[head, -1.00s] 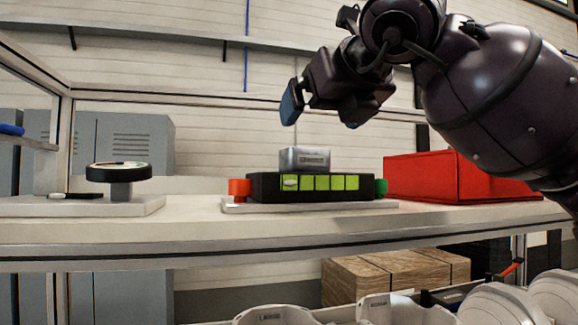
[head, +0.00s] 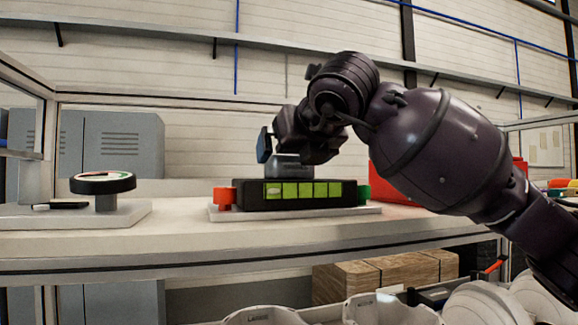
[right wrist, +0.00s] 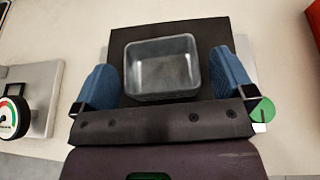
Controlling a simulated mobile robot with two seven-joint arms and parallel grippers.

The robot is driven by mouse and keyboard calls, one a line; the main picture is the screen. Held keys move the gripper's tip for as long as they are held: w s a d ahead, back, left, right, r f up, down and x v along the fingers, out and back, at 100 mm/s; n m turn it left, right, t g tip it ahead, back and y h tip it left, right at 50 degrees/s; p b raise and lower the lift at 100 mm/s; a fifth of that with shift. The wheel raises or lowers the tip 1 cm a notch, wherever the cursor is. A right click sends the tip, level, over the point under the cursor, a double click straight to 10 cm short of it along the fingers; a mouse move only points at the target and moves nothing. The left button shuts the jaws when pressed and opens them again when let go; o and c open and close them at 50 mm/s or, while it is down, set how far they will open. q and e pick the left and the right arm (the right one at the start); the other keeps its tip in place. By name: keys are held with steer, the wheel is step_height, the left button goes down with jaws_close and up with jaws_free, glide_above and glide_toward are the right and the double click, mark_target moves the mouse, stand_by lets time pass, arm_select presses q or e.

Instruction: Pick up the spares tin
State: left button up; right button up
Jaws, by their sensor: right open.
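The spares tin (head: 290,167) is a small grey metal box, open at the top and empty inside in the right wrist view (right wrist: 162,68). It sits on top of a black box with a row of green squares (head: 300,194). My right gripper (head: 283,147) is over the tin, pointing down, and partly hides it in the head view. In the right wrist view its two blue fingers (right wrist: 165,85) are open, one on each side of the tin, with a gap on both sides. My left gripper is not in view.
The black box stands on a pale plate (head: 366,210) on the shelf, with a red knob (head: 224,196) at left and a green one (head: 363,194) at right. A round gauge (head: 103,184) stands left. A red box (head: 380,183) is behind my arm.

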steer(key=shift+x, duration=1.15)
steer(key=c, duration=0.8)
steer(key=shift+r, duration=0.1)
